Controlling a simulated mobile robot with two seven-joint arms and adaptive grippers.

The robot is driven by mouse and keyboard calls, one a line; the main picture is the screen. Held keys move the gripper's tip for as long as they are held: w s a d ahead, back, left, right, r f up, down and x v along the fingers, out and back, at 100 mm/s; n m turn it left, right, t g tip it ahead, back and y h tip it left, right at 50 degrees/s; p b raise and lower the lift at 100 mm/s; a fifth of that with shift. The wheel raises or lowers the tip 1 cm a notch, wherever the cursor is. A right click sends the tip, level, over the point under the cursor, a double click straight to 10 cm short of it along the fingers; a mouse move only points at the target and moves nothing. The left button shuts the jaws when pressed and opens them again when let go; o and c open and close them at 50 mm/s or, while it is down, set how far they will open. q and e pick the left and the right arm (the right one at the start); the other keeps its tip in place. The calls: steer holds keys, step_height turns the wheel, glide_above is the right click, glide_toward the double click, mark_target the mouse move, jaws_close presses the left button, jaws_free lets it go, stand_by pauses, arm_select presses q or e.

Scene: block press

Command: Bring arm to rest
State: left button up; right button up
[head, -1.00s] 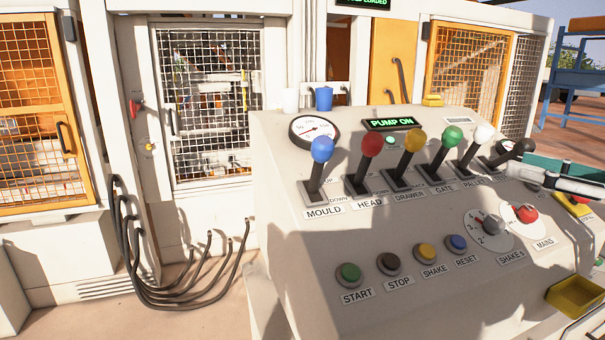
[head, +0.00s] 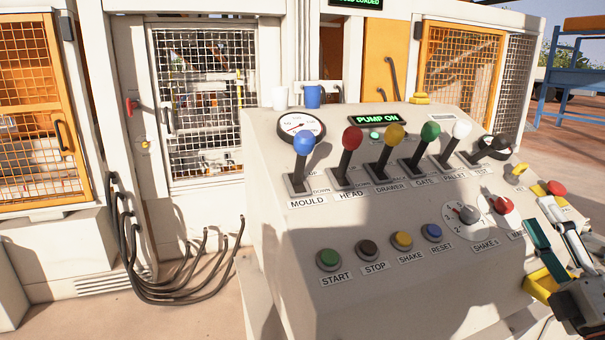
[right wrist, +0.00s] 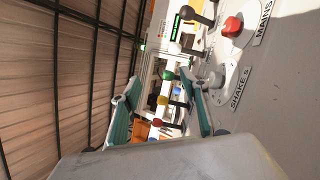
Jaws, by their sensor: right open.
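My right gripper (head: 550,222) is at the lower right of the head view, over the right end of the control console (head: 270,190). Its teal-padded fingers are apart with nothing between them. They also frame the right wrist view (right wrist: 160,95), with levers beyond. The console carries the blue MOULD lever (head: 303,142), red HEAD lever (head: 352,138), yellow DRAWER lever (head: 394,134), green GATE lever (head: 430,131), white PALLET lever (head: 461,129) and a black-knobbed lever (head: 500,143) leaning right. My left gripper is out of view.
START (head: 328,258), STOP, SHAKE and RESET buttons line the console's lower face. A yellow tray (head: 540,286) sits beside my right gripper. The red MAINS switch (head: 502,205) is close by. A lit PUMP ON sign (head: 375,119) is at the top. Caged machinery stands behind.

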steer(key=s+d+f+m+g+h, duration=0.1)
steer(key=s+f+m+g+h, duration=0.2)
steer(key=f, duration=0.6)
steer(key=s+d+f+m+g+h, duration=0.1)
steer(key=s+f+m+g+h, duration=0.1)
steer(key=f+m+g, duration=0.5)
steer(key=s+f+m+g+h, duration=0.1)
steer(key=s+f+m+h, duration=0.15)
steer(key=f, duration=0.75)
steer(key=s+a+f+m+g+y, duration=0.1)
steer(key=s+a+f+g, duration=0.3)
steer(key=f, duration=0.3)
steer(key=s+a+f+m+g+y, duration=0.1)
steer(key=s+a+f+g, duration=0.1)
steer(key=s+a+f, duration=0.35)
steer(key=w+a+f+m+t+y, duration=0.1)
steer(key=a+f+t+y, duration=0.3)
steer(key=a+f, duration=1)
steer(key=shift+w+a+f+m+y, duration=0.2)
steer(key=shift+f+m+y, duration=0.55)
steer(key=shift+y, duration=1)
steer(key=shift+r, duration=0.15)
